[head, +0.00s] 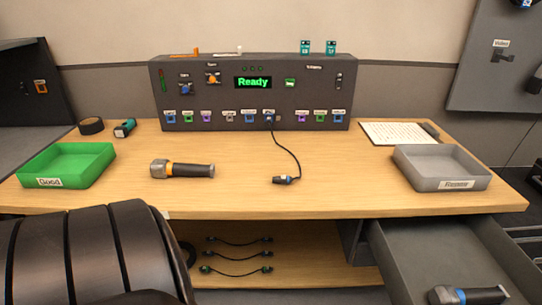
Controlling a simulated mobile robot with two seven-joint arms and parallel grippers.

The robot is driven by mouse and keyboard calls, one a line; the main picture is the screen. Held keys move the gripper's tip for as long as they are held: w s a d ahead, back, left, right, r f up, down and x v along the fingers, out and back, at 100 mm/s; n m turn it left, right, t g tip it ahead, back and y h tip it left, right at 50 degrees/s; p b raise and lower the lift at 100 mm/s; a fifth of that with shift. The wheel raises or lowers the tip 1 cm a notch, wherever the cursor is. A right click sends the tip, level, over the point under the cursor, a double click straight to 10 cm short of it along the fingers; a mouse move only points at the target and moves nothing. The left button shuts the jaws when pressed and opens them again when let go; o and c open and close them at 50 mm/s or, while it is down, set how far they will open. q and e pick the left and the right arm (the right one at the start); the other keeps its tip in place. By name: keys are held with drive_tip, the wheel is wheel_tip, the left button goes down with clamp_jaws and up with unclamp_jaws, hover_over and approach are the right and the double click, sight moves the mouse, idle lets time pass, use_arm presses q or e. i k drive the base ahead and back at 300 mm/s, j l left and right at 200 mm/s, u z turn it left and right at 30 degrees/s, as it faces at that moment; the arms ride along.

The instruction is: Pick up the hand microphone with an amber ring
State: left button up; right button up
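A hand microphone with an amber ring (190,170) lies on its side on the wooden table (235,199), left of the middle. Its grey head points left and its dark handle points right; the amber band shows between them. A second hand microphone with a blue ring (478,296) lies in the open grey drawer at the lower right, cut by the frame's bottom edge. A large black arm link of mine fills the lower left. Neither of my grippers shows in the head view.
A green tray (95,175) labelled Good stands left and a grey tray (440,180) right. A console (215,100) with a plugged cable (296,157) stands at the back. The open drawer (415,265) juts out below. Table around the amber-ringed microphone is clear.

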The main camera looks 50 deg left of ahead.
sight(159, 168)
drive_tip(key=u, duration=2.5)
